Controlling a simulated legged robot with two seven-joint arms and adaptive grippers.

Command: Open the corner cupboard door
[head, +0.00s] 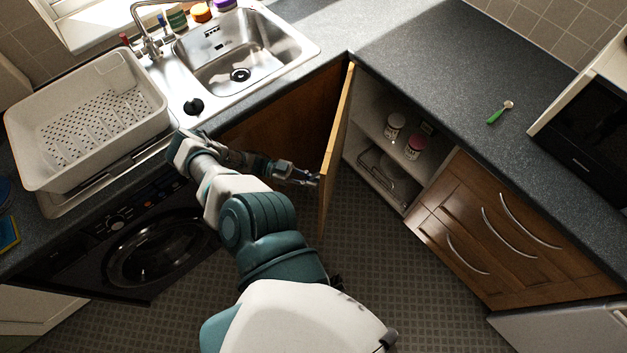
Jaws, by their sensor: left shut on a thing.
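The corner cupboard door (338,140) is a wooden panel seen nearly edge-on, standing well out from the cupboard opening. The open corner cupboard (365,115) shows pale shelves inside, with jars on the upper shelf. My left arm reaches in from below, and my left gripper (312,179) is at the door's left face, near its lower part. It is shut on the door's handle, which is mostly hidden by the fingers. My right gripper is not in view.
Inside the cupboard are a white jar (394,125), a pink-lidded jar (415,146) and a wire rack. Drawers (480,225) stand to the right, a black washing machine (150,250) to the left. A sink (240,60) and dish rack (85,120) are above. Tiled floor (370,255) is clear.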

